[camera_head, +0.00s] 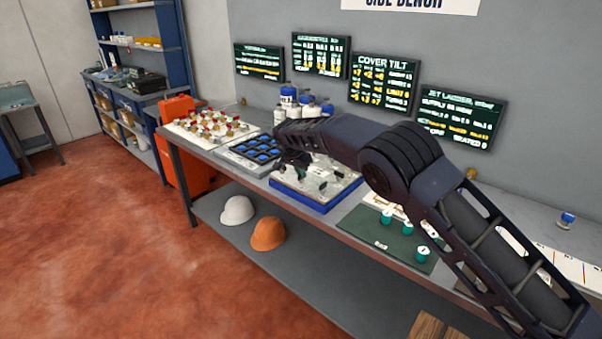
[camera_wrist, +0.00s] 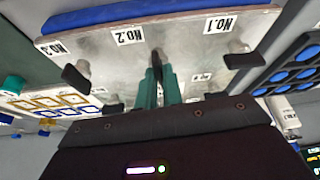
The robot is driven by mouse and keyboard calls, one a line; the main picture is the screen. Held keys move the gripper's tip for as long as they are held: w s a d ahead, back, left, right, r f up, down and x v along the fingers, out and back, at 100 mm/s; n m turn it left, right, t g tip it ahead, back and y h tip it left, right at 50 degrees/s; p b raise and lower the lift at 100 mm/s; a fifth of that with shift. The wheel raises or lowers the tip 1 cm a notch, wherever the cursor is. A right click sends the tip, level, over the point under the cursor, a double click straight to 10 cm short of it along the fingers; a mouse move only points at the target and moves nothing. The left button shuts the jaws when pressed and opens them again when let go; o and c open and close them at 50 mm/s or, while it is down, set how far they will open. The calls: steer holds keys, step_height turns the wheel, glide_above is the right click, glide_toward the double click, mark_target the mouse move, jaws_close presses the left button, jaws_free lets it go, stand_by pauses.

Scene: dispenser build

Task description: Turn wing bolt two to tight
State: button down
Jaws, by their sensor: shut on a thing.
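The pale metal plate (camera_wrist: 190,50) shows upside down in the wrist view, with a blue edge (camera_wrist: 150,14) and labels NO.1, NO.2 and NO.3. My gripper (camera_wrist: 159,80) has its teal fingers shut on the dark wing of wing bolt two (camera_wrist: 157,62), just beside the NO.2 label. The bolt's lower part is hidden. A dark-winged bolt (camera_wrist: 241,61) stands near NO.1, and another (camera_wrist: 76,78) near NO.3. In the head view the plate on its blue base (camera_head: 318,200) sits mid-bench, partly behind my arm; the fingertips are too small to tell there.
A tray of blue round pieces (camera_head: 258,148) stands left of the plate. A green mat (camera_head: 372,240) with several teal-and-white containers lies right. Bottles (camera_head: 290,96) stand behind, under wall screens (camera_head: 384,80). Two helmets (camera_head: 268,233) rest on the lower shelf.

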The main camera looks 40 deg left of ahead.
steer(key=shift+m+h, duration=0.3)
steer(key=shift+m, duration=0.3)
steer(key=c, duration=1.5)
jaws_free()
steer(key=shift+c, duration=0.2)
steer(key=v, duration=1)
steer(key=shift+r, duration=0.35)
steer(key=shift+s, duration=0.1)
